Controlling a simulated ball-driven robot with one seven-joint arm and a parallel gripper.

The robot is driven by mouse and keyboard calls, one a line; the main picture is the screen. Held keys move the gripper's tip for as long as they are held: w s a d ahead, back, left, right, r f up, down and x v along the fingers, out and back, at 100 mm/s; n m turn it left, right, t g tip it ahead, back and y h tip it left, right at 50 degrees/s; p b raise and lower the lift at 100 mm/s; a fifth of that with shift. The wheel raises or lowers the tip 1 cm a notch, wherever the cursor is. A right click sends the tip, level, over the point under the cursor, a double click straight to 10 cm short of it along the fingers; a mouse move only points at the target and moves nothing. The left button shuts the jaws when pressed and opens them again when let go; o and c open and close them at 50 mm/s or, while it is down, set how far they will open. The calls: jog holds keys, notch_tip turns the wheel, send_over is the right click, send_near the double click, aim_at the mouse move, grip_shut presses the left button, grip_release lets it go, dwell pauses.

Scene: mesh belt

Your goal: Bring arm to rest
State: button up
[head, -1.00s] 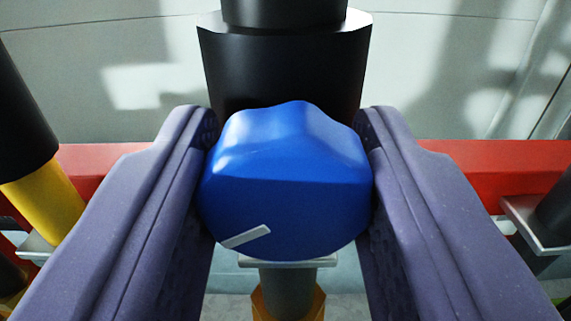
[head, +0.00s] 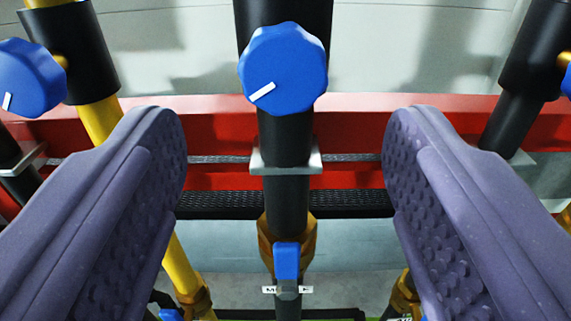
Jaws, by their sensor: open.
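My gripper (head: 285,165) is open in the head view, with its two purple padded fingers wide apart and nothing between the pads. Beyond the fingers, a blue knob (head: 284,70) with a white mark slanting to its lower left sits on a black vertical pipe (head: 286,140). The knob is above the line of the fingertips and apart from both fingers. The rest of my arm is not in view.
Another blue knob (head: 30,78) sits by a black and yellow pipe (head: 72,55) at the left. A black pipe (head: 532,70) stands at the right. A red beam (head: 215,125) runs across behind. A small blue lever (head: 286,261) is low in the middle.

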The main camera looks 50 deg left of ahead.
jog(key=shift+s+d, duration=0.1)
dwell(0.3)
jog(key=w+d+r+m+t+h+b, duration=0.1)
jog(key=w+d+r+m+t+h, duration=0.2)
jog(key=r, duration=0.5)
jog(key=w+d+r+m+t+h, duration=0.15)
jog(key=d+r+h, duration=0.3)
jog(key=r, duration=0.45)
jog(key=w+d+r+m+t+h+b, duration=0.1)
jog(key=w+d+r+t+h, duration=0.15)
jog(key=d+r+h, duration=0.4)
jog(key=s+a+r+m+g, duration=0.1)
jog(key=s+a+r+m, duration=0.1)
jog(key=s+r, duration=0.6)
jog(key=s+a+r+m+g+b, duration=0.1)
jog(key=s+a+r+m, duration=0.1)
jog(key=s+r, duration=0.6)
notch_tip(320, 180, up, 2)
jog(key=shift+s+m+g, duration=0.3)
jog(key=shift+s+m, duration=0.05)
jog(key=shift+c, duration=0.5)
dwell(0.4)
